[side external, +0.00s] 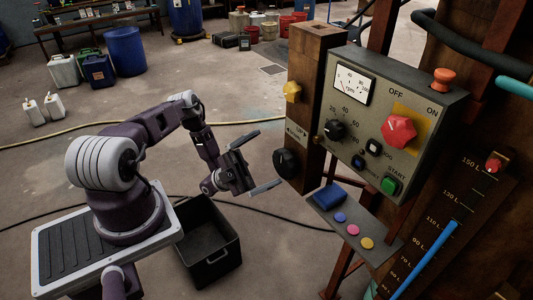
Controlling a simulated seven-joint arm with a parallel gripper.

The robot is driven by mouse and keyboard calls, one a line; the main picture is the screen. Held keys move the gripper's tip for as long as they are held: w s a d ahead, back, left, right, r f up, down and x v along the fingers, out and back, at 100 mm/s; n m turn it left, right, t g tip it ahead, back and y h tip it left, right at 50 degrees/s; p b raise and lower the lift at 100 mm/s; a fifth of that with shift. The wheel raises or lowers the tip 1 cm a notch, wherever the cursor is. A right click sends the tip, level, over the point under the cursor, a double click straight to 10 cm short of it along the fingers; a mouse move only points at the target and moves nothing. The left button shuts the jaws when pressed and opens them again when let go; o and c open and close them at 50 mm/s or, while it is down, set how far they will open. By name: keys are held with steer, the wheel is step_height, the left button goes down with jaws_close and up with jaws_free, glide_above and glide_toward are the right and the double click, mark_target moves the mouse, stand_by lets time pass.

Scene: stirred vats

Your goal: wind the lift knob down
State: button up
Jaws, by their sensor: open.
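The lift knob is most likely the black round knob (287,163) on the side of the wooden post (310,105), just below a small plate with arrows that reads "UP". My gripper (268,160) is to the left of this knob. Its two fingers are spread wide, one above and one below, and point toward the post. Nothing is between the fingers, and they appear apart from the knob. I cannot tell the exact gap in depth from this single view.
A grey control box (385,120) carries a red knob (399,131), a black dial (335,130), a green START button (391,186) and an orange mushroom button (444,78). A yellow knob (292,91) sits higher on the post. A shelf (337,217) with coloured discs juts out below. A black crate (207,240) stands under my arm.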

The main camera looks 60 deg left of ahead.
steer(key=n+t+y, duration=0.4)
steer(key=n+y, duration=1.9)
steer(key=n, duration=0.3)
glide_toward(281, 166)
steer(key=w, duration=0.4)
steer(key=shift+w+r, duration=0.1)
steer(key=shift+r, duration=0.1)
steer(key=shift+w+f, duration=0.25)
steer(key=shift+f, duration=0.05)
steer(key=w, duration=0.6)
steer(key=shift+w, duration=0.2)
steer(key=c, duration=1.4)
steer(key=shift+o, duration=0.3)
steer(key=shift+n, duration=0.5)
steer(key=o, duration=1.3)
